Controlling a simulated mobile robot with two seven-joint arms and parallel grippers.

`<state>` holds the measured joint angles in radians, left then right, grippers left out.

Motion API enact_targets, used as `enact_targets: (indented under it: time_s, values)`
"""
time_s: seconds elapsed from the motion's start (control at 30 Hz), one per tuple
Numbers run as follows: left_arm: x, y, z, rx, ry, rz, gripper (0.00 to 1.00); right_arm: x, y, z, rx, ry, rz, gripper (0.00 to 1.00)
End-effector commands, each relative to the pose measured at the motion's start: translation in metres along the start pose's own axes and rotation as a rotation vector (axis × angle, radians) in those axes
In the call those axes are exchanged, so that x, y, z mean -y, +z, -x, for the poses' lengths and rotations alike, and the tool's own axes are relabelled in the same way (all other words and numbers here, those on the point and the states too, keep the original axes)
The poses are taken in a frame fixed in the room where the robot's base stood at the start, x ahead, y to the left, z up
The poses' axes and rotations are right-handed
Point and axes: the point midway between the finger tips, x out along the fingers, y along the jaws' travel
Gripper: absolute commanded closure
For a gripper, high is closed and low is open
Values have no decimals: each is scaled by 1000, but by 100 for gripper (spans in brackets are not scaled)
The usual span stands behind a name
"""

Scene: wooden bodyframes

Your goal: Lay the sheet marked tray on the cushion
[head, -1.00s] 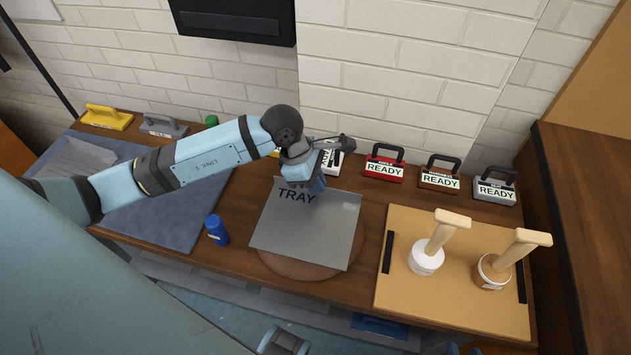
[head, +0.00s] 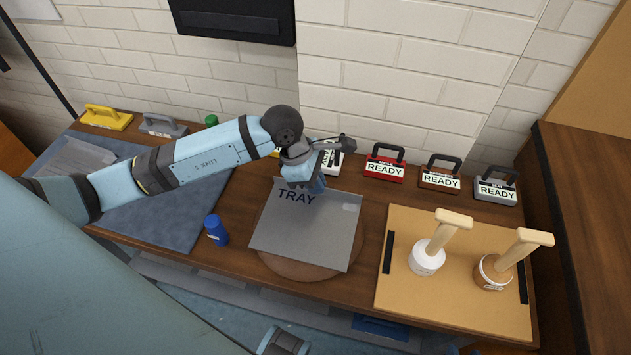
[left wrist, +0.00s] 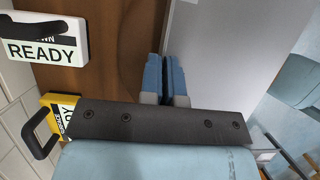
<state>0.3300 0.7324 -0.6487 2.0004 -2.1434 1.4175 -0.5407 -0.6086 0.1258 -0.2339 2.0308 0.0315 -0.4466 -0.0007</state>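The grey sheet marked TRAY (head: 315,235) is over the round brown cushion (head: 290,269), whose edge shows along the sheet's front and left. I cannot tell whether the sheet touches the cushion all over. My left gripper (head: 308,187) is at the sheet's back edge, by the TRAY lettering. In the left wrist view its two blue fingers (left wrist: 166,80) are close together on the edge of the sheet (left wrist: 225,55), and the gripper looks shut on it.
A blue bottle (head: 216,230) stands just left of the cushion. A tan board (head: 450,300) with two wooden-handled tools lies to the right. Several READY-marked blocks, such as the red one (head: 384,170), line the back. Another grey sheet (head: 85,155) lies on the blue mat (head: 180,225).

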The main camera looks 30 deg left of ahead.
Motion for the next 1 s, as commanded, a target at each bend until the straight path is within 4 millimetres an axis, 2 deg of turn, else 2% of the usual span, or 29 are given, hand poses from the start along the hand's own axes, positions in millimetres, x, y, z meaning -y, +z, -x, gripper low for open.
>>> enact_targets:
  time_s: [0.87, 1.0]
  values:
    - [0, 0, -1, 1, 1, 0, 100, -1, 3, -3, -2, 1, 0, 60]
    - [0, 0, -1, 0, 1, 0, 70, -1, 3, -3, -2, 1, 0, 60]
